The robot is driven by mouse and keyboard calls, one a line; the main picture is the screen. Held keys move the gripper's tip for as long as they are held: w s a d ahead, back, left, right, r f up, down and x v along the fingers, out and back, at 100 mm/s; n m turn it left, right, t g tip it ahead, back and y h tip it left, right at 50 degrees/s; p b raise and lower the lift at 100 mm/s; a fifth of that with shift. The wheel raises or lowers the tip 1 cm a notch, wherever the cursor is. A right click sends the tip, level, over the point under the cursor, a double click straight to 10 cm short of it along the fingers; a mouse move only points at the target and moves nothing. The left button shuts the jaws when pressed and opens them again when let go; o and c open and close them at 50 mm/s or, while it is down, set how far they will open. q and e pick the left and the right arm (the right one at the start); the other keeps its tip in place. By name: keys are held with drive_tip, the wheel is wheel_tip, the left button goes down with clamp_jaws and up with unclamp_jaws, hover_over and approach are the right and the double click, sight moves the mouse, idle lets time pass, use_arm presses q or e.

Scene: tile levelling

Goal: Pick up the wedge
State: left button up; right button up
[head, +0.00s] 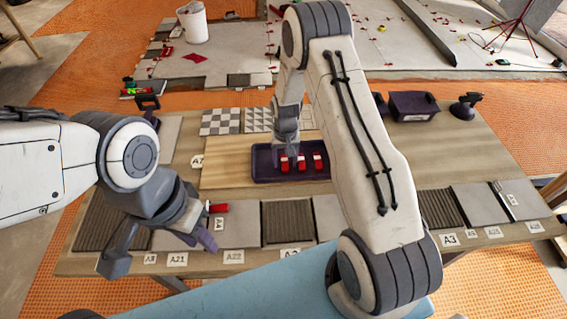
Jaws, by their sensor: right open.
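Red wedges stand in a row in a dark tray (262,172) at the middle of the table; a left one (284,164), a middle one (301,163) and a right one (318,164) show. My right gripper (290,152) is open, pointing down just above the left and middle wedges; its fingertips are small and partly merge with the tray. My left gripper (203,236) is low over the front left tiles. A red piece (218,208) shows right beside it; I cannot tell whether the gripper holds it or whether its fingers are shut.
Grey and ribbed tiles (288,221) with paper labels line the table's front edge. Patterned tiles (220,121) lie behind the tray. A dark bin (413,105) and a dark spray bottle (466,106) stand at the back right. Bare wood (225,176) is left of the tray.

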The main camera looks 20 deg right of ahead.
sight(288, 166)
drive_tip(key=shift+f, duration=0.55)
clamp_jaws()
drive_tip(key=shift+r, duration=0.1)
drive_tip(key=shift+w+r, duration=0.1)
drive_tip(key=shift+r, duration=0.3)
drive_tip(key=r, duration=0.1)
drive_tip(key=r+b, duration=0.1)
drive_tip(key=r, duration=0.1)
drive_tip(key=shift+s+d+r, duration=0.35)
drive_tip(key=shift+s, duration=0.05)
drive_tip(key=s+d+r+b, duration=0.1)
drive_tip(key=s+d+r, duration=0.5)
drive_tip(key=s+d, duration=0.1)
drive_tip(key=shift+s+r+b, duration=0.2)
drive_tip(key=shift+s+b, duration=0.15)
drive_tip(key=shift+s, duration=0.1)
